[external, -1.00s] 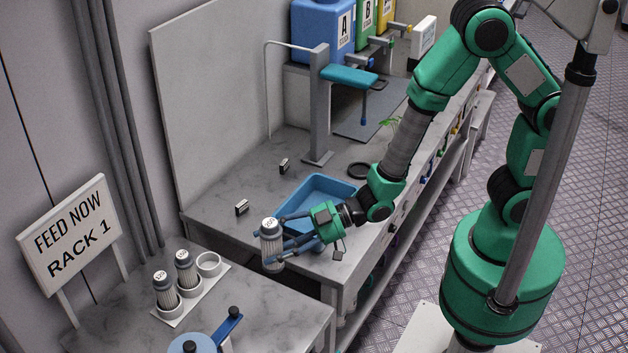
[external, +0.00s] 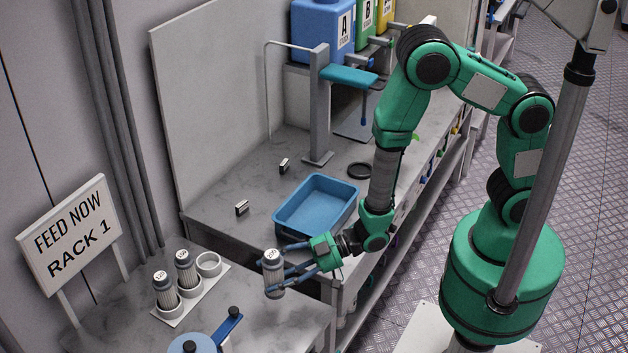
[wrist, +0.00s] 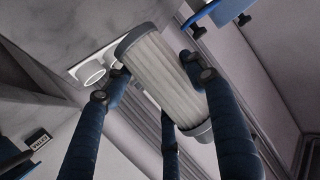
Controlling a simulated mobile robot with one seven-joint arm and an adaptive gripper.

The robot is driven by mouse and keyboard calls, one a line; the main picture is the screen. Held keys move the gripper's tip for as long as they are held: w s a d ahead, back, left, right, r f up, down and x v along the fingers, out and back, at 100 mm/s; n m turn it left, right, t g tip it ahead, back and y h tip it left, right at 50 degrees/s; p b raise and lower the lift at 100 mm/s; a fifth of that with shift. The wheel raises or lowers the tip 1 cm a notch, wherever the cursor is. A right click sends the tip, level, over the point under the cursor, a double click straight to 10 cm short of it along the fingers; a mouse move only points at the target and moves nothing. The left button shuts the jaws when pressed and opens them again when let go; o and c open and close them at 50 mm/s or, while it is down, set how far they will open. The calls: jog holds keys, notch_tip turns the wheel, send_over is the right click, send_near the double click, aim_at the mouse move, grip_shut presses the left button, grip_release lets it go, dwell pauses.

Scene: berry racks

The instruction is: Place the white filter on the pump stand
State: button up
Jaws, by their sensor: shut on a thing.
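A white ribbed filter (external: 273,275) with a grey cap is held upright in my gripper (external: 285,270), above the front bench edge in the external view. In the wrist view the filter (wrist: 165,75) fills the middle, with my blue fingers (wrist: 165,110) closed around it. Two similar filters (external: 165,290) and (external: 187,270) stand in a white holder (external: 180,318) on the near bench, whose third ring (external: 209,264) is empty. A grey stand (external: 320,110) with a teal arm stands on the far bench; I cannot tell if it is the pump stand.
A blue tray (external: 316,232) lies on the far bench beside my arm. A round blue object (external: 193,345) with a blue handle sits at the near bench's front. A sign (external: 68,235) reads "FEED NOW RACK 1". A gap separates the benches.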

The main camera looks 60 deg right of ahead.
jog(key=shift+f, duration=0.1)
jog(key=shift+f+b, duration=0.55)
jog(key=shift+f, duration=2.25)
jog(key=shift+f, duration=0.1)
jog(key=shift+f+b, duration=0.4)
jog(key=shift+f, duration=1.6)
jog(key=shift+f, duration=0.2)
jog(key=o, duration=1.3)
jog(key=shift+r, duration=0.2)
